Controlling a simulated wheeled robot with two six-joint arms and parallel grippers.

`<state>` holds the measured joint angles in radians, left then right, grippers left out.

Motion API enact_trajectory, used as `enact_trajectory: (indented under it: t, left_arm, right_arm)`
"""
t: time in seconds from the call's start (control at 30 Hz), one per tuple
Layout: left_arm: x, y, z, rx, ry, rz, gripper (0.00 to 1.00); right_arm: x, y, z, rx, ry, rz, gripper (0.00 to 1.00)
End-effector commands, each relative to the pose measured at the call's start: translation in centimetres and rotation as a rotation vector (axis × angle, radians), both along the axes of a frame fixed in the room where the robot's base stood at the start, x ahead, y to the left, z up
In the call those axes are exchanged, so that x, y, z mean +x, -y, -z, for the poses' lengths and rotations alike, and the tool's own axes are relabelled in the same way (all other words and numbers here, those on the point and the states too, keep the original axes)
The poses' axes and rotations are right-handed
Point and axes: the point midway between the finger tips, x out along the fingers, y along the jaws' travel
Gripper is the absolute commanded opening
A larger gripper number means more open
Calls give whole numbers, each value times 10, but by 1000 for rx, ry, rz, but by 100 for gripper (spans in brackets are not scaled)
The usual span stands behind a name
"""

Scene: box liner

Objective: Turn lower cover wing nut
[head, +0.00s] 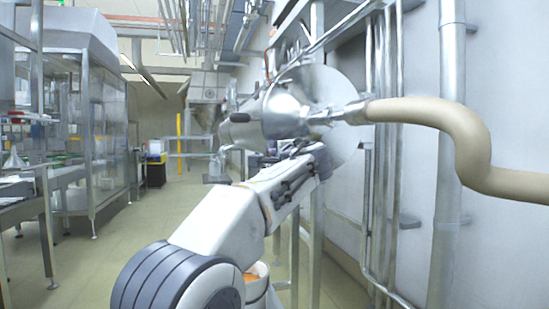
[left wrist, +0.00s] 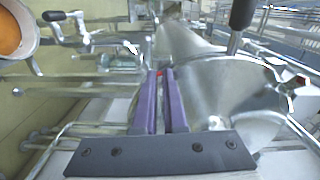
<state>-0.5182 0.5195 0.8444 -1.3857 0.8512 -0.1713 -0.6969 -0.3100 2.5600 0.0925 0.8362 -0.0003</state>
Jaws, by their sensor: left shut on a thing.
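My left gripper (left wrist: 162,76) shows in the left wrist view with its two purple fingers close together, shut on a small red piece at their tips, which I take as the lower cover wing nut (left wrist: 160,73). The fingers hide most of it. A shiny round metal cover (left wrist: 235,100) lies to the right of the fingers. In the head view my left arm reaches up to the underside of the metal machine (head: 285,112), and its gripper (head: 318,155) is hard to make out there. My right gripper is not in view.
A thick beige hose (head: 440,115) runs from the machine to the right. Steel pipes (head: 378,200) stand along the right wall. Another red piece (left wrist: 302,80) sits at the cover's far right edge. A glazed cabinet (head: 95,130) is at left; the floor aisle (head: 130,235) is clear.

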Motion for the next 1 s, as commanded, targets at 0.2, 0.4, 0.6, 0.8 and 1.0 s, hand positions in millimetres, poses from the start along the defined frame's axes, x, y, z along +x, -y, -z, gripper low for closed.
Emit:
enact_trajectory:
  t: [0.2,0.4,0.6,0.8,1.0]
  left_arm:
    - [0,0,1,-1,-2,0,0]
    - [0,0,1,1,-1,0,39]
    - [0,0,0,1,0,0,39]
    - [-8,3,1,1,-1,1,39]
    - [-43,15,1,0,1,5,39]
  right_arm:
    - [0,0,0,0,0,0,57]
    - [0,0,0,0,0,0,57]
    - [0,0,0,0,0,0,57]
    - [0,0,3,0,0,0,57]
    - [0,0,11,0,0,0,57]
